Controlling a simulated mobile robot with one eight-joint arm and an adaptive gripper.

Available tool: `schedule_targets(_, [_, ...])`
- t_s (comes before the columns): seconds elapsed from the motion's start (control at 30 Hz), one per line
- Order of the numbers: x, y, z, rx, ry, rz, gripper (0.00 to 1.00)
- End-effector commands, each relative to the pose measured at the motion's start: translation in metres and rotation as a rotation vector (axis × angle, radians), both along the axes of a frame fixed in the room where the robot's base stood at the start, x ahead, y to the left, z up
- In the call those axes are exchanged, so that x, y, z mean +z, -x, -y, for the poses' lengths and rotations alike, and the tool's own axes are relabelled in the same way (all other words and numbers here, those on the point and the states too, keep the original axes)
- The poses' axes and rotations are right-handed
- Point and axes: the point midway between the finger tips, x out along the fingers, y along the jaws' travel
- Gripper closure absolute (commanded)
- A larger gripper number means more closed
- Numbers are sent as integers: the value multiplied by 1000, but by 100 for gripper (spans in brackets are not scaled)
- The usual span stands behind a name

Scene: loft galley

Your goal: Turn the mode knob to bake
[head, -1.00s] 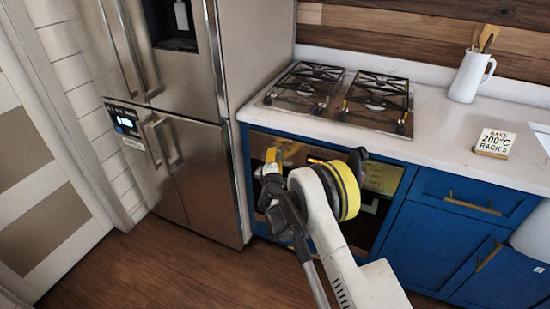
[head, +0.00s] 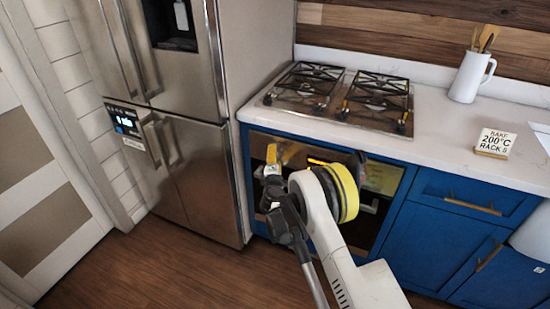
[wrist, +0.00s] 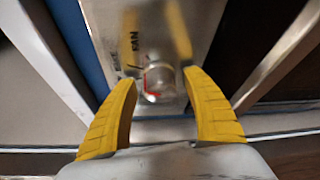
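The built-in oven (head: 295,153) sits under the counter in the head view, partly hidden by my arm. My gripper (head: 272,156) is at the left part of its metal front panel. In the wrist view a round knob (wrist: 161,83) with a red mark at its left edge is on this panel, with blurred dark lettering beside it. My gripper (wrist: 158,78) is open, its two yellow fingers on either side of the knob. Whether they touch the knob I cannot tell. The knob is too small and blurred to read its setting.
A gas hob (head: 335,95) is set in the counter above the oven. A card (head: 494,143) reading "BAKE 200°C RACK 5" stands on the counter at the right, near a white jug (head: 470,76). The steel fridge (head: 190,110) stands close on the left. Wood floor is clear in front.

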Motion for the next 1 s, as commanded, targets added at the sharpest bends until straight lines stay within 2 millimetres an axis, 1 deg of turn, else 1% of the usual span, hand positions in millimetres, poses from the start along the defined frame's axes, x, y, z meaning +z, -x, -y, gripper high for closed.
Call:
schedule_targets(0.17, [0,1,0,0,0,0,42])
schedule_targets(0.27, [0,6,0,0,0,0,42])
schedule_targets(0.37, [2,20,0,1,1,0,42])
schedule_targets(0.5, [4,46,1,0,0,0,42])
schedule_targets(0.6, [6,61,1,1,-1,0,42])
schedule_targets(0.7, [6,71,2,1,-1,0,42])
schedule_targets(0.8, [7,75,3,0,0,0,42])
schedule_targets(1.0, [7,75,3,0,0,0,42])
